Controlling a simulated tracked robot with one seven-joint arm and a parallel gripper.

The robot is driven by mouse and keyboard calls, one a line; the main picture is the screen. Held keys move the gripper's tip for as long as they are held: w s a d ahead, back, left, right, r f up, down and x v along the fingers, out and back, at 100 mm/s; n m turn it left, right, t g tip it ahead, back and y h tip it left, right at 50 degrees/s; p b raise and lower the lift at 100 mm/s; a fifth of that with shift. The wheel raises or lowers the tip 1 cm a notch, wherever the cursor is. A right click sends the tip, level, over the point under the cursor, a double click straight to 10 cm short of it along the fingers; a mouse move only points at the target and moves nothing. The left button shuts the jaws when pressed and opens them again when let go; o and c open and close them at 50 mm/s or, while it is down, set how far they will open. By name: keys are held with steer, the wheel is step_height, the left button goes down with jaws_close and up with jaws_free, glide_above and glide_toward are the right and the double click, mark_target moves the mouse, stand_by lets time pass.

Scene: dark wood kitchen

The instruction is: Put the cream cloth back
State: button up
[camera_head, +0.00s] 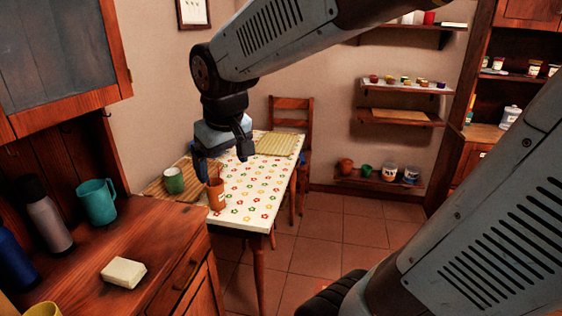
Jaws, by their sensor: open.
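A cream folded cloth (123,272), shaped like a small block, lies on the wooden counter (165,252) at the lower left. My gripper (223,170) is open and points down over the near end of the table, in front of the wall. Nothing shows between its fingers. An orange-brown cup (216,194) with a stick in it stands just below the gripper; I cannot tell how far apart they are in depth. The gripper is well away from the cream cloth, above and to its right.
A teal mug (97,201), a grey bottle (48,216), a blue bottle (14,258) and a yellow cup (42,309) stand around the cloth. The table (246,201) has a flowered cover, a green cup (174,180) and a striped mat (278,144). A chair (291,104) stands behind.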

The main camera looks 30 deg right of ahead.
steer(key=s+d+r+m+t, duration=0.1)
steer(key=s+d+r+m, duration=0.1)
steer(key=s+d, duration=0.6)
steer(key=shift+s+d+m, duration=0.25)
steer(key=shift+s+m, duration=0.35)
steer(key=shift+s, duration=0.15)
stand_by(0.5)
